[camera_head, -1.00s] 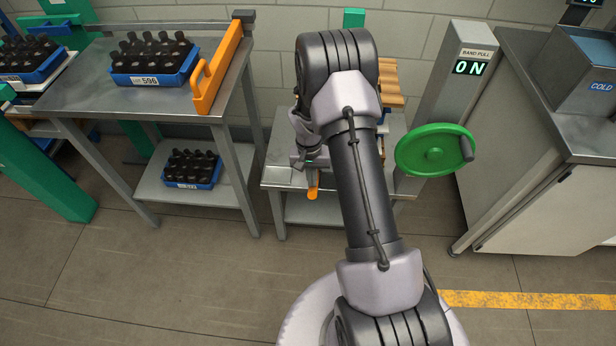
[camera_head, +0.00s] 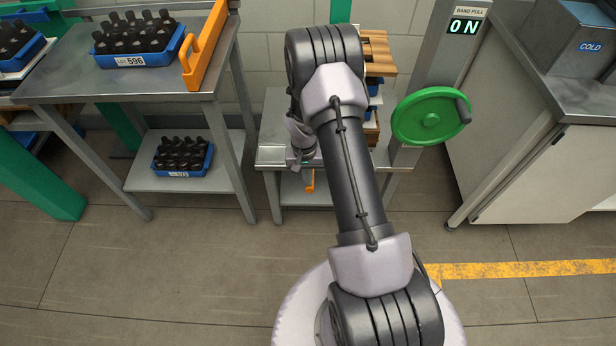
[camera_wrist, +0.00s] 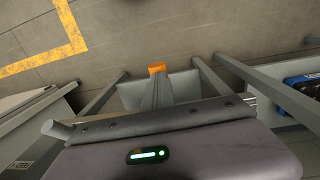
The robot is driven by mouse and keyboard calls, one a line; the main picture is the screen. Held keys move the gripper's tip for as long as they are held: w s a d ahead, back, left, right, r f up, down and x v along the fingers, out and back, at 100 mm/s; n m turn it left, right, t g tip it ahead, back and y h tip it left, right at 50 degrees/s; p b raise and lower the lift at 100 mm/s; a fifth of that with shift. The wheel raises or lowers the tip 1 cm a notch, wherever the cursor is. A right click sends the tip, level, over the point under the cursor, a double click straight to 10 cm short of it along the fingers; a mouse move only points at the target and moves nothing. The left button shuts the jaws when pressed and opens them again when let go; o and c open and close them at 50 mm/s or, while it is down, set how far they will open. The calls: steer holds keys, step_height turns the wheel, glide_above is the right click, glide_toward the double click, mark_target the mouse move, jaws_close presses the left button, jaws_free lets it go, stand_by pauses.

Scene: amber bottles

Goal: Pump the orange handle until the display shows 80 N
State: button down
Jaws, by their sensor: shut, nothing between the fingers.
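The display (camera_head: 464,26) under the "BAND PULL" label on the grey post reads 0 N. A small orange handle (camera_head: 310,181) shows at the front edge of the low metal bench, just below my gripper (camera_head: 304,164). In the wrist view the orange handle (camera_wrist: 157,68) lies just beyond the tips of my gripper (camera_wrist: 157,80). The two grey fingers are together, with nothing seen between them. I cannot tell whether the tips touch the handle. My arm hides part of the bench.
A green handwheel (camera_head: 430,116) with a dark knob is on the post. Another crate (camera_head: 210,160) sits on the lower shelf. Open floor lies in front.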

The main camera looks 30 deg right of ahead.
steer(key=shift+s+a+f, duration=0.15)
steer(key=shift+s+f, duration=0.2)
steer(key=r+p, duration=0.1)
steer(key=r, duration=0.1)
steer(key=r+p, duration=0.1)
steer(key=r, duration=0.1)
steer(key=a+r+p, duration=0.1)
steer(key=r, duration=0.1)
steer(key=shift+w, duration=0.1)
steer(key=s+a+r+p, duration=0.3)
steer(key=s+r, duration=0.1)
steer(key=r, duration=0.2)
steer(key=shift+s+a, duration=0.2)
steer(key=shift+a, duration=0.15)
stand_by(1.0)
